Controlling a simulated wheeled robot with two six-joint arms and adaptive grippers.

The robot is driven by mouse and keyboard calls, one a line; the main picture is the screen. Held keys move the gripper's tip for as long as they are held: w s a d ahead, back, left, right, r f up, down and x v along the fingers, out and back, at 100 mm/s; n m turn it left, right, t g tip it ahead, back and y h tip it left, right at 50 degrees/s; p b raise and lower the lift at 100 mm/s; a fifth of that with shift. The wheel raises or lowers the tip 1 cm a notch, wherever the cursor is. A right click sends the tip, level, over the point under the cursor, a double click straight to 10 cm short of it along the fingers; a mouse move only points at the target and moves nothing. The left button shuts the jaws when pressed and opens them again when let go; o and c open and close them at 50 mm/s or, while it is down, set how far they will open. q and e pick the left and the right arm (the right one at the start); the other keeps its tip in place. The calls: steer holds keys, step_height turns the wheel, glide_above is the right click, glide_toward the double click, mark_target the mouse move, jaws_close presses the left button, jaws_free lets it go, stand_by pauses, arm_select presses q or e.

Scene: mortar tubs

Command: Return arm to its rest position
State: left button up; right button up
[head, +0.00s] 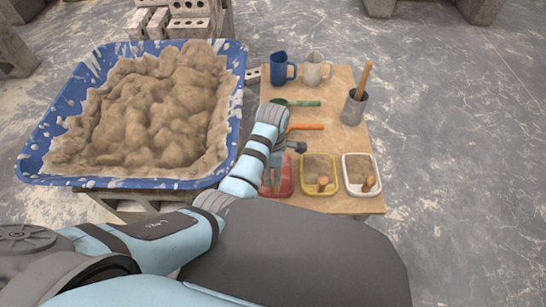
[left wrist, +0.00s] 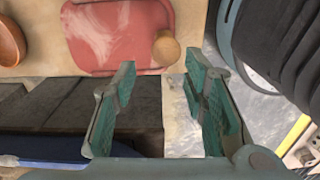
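My left arm reaches in from the left in the head view and bends over the wooden table's near left corner. My left gripper (head: 271,180) is beside or over the red tub (head: 285,184), partly covering it. In the left wrist view my left gripper (left wrist: 160,88) has its teal-padded fingers spread, with nothing between them. The red tub (left wrist: 110,35) lies beyond the fingertips, with a round wooden handle end (left wrist: 166,48) at its right edge. My right gripper is not in view.
The wooden table (head: 335,205) holds a yellow tub (head: 304,188), a white tub (head: 346,188), a blue jug (head: 279,68), a white jug (head: 315,68), a grey cup (head: 353,110) and trowels. A blue mortar trough (head: 130,184) stands left. Floor at right is clear.

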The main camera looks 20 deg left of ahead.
arm_select(q)
step_height(320, 180, up, 4)
steer(key=shift+f+p, duration=0.15)
steer(key=shift+p, duration=0.5)
steer(key=shift+r, duration=0.25)
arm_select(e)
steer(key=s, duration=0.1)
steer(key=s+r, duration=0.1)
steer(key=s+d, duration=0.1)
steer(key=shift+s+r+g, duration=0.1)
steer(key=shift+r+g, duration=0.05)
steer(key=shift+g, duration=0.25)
